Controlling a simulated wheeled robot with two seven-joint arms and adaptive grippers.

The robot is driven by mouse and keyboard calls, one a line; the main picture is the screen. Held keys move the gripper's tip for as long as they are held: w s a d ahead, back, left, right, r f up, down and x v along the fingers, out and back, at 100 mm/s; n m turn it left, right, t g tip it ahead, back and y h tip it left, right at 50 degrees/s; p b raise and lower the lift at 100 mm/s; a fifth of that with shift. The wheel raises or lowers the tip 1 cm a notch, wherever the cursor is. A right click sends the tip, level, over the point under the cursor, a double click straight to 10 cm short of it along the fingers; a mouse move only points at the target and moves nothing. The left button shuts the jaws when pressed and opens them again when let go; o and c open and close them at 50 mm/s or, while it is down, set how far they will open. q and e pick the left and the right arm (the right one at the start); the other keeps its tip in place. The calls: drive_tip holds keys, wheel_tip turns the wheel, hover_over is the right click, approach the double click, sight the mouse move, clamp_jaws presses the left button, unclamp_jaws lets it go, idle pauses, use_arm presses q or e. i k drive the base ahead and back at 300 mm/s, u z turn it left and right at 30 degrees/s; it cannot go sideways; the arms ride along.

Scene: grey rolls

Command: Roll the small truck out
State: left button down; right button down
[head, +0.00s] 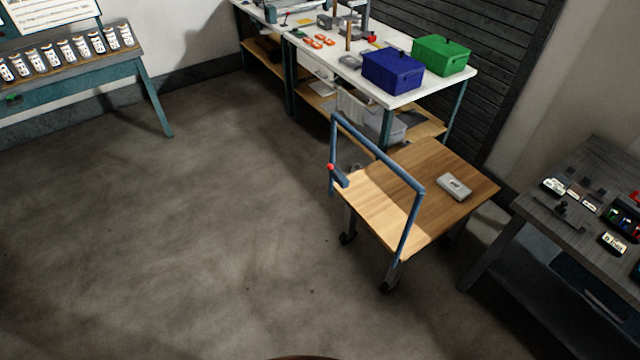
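The small truck (385,210) is a wooden-topped cart on dark casters. It stands right of centre in the head view. Its blue push handle (378,152) rises on the left side, facing the open floor. A small dark blue piece with a red knob (332,168) sits on the handle's left post. A small grey box (454,187) lies flat on the truck's top. Neither of my grippers is in view, and nothing touches the handle.
A white workbench (400,98) with blue and green boxes stands behind the truck. A dark table (540,192) stands close on its right. The floor (190,230) left of the truck is clear.

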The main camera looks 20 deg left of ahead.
sight(398, 197)
drive_tip(key=u, duration=0.5)
drive_tip(key=i, duration=1)
drive_tip(key=z, duration=0.55)
